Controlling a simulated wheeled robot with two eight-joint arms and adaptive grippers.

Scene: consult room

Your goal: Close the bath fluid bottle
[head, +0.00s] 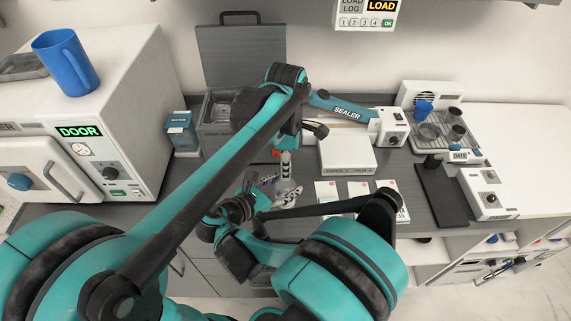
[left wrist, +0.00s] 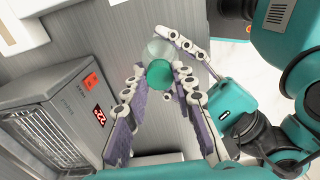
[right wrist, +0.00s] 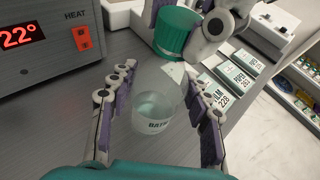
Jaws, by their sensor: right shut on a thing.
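The bath fluid bottle (right wrist: 153,115) is clear and labelled. It stands between the fingers of my right gripper (right wrist: 160,100), which is shut on it. The green cap (right wrist: 177,32) is at the bottle's neck, between the fingertips of my left gripper (left wrist: 160,75). The cap (left wrist: 160,73) also shows in the left wrist view, with the clear bottle (left wrist: 157,48) partly behind it. I cannot tell whether the cap is seated on the neck or just above it, or whether the left fingers press on it. In the head view, my arms partly hide the bottle.
A heater with a red 22° display (right wrist: 22,36) stands close beside the bottle. Printed cards (right wrist: 228,80) lie on the counter. In the head view, a white box (head: 346,155), a sealer (head: 340,107) and a rack with cups (head: 437,125) stand to the right.

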